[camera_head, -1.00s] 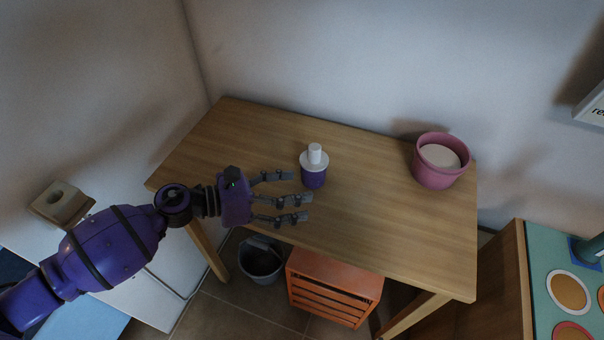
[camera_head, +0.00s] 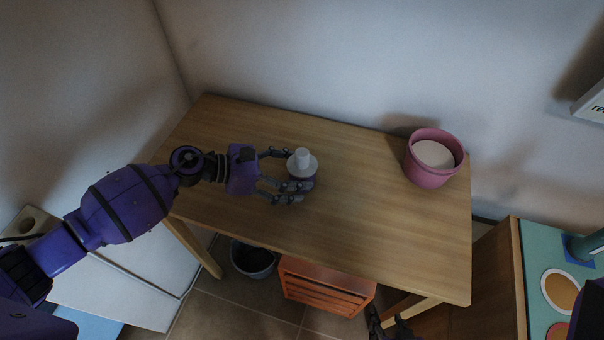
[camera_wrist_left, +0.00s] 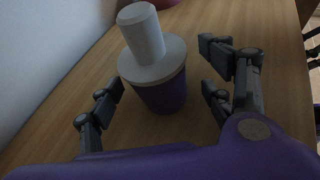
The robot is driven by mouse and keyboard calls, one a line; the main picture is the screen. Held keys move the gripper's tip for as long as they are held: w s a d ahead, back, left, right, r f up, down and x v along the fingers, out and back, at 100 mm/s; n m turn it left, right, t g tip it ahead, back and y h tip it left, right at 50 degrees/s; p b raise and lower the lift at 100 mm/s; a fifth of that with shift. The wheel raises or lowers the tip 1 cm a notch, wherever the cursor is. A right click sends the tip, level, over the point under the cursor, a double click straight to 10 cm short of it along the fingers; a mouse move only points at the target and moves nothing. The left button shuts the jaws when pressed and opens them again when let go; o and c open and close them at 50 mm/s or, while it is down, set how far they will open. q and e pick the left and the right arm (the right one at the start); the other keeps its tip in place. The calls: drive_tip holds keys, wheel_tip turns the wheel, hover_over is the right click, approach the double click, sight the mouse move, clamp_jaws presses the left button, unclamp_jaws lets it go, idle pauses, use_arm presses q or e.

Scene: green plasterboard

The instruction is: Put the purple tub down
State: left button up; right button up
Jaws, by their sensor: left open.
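The purple tub (camera_wrist_left: 162,93) has a grey-white lid with a white cylindrical knob. It stands upright on the wooden table (camera_head: 370,225), and in the head view its lid (camera_head: 302,165) shows while fingers partly cover its body. My left gripper (camera_head: 287,178) is open around the tub, fingers on both sides. In the left wrist view the left gripper (camera_wrist_left: 165,100) shows gaps between its fingers and the tub. My right gripper (camera_head: 388,325) shows only as dark fingers at the bottom edge of the head view, beyond the table's front edge; its opening is unclear.
A pink pot (camera_head: 432,160) with pale contents stands at the table's right end. The table between tub and pot is clear. Under the table are a grey bucket (camera_head: 253,260) and an orange slatted crate (camera_head: 325,290). A wall runs behind.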

use_arm(q)
drive_tip(key=x, duration=0.2)
drive_tip(key=shift+w+d, duration=0.25)
drive_tip(key=shift+d, duration=0.05)
drive_tip(key=c, duration=1.3)
drive_tip(key=shift+c, duration=0.9)
drive_tip(key=shift+r, duration=0.15)
